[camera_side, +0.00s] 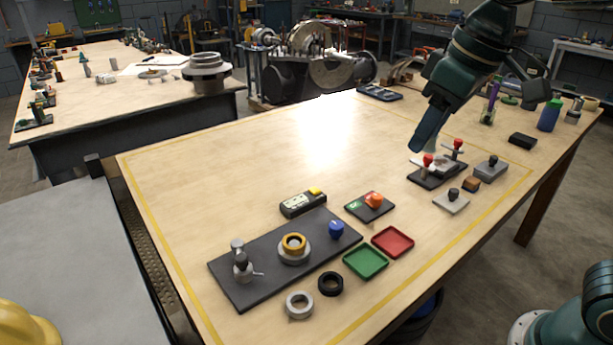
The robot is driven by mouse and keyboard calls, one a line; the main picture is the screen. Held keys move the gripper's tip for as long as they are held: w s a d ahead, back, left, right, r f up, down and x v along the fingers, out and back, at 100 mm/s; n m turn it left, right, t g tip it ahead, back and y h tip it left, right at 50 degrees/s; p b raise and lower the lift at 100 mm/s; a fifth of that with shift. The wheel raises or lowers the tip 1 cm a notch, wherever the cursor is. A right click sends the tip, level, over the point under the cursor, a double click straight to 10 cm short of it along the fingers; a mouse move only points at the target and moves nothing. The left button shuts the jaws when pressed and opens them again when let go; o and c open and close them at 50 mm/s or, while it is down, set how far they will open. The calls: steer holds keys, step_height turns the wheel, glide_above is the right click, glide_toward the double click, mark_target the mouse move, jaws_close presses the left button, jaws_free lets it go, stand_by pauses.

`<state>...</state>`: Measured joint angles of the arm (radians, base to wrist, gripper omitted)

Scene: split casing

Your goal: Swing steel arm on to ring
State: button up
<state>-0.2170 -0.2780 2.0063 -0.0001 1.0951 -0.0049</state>
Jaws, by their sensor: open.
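A dark plate (226,275) lies on the table at the front left. A brass-coloured ring (293,241) sits on a grey round base in the middle of the plate. A blue knob (336,229) stands at the plate's right end. My gripper (424,142) is open, pointing down at the right, far from the ring and post. It is above or just behind a dark fixture (431,181) with red knobs; its fingertips are hard to make out.
A gauge box (302,204) lies behind the plate. A green tray (366,262), red tray (392,242), grey ring (299,305) and black ring (330,283) lie in front and right. Small blocks (491,168) stand at the right. The table's back middle is clear.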

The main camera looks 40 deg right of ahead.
steer(key=w+a+n+g, duration=0.2)
steer(key=w+a, duration=0.8)
steer(key=a, duration=0.2)
steer(key=n+g, duration=0.2)
steer(key=n, duration=0.1)
glide_above(240, 257)
step_height(240, 257, down, 7)
steer(key=shift+h, duration=0.4)
step_height(240, 257, down, 14)
steer(key=shift+r, duration=0.15)
jaws_close()
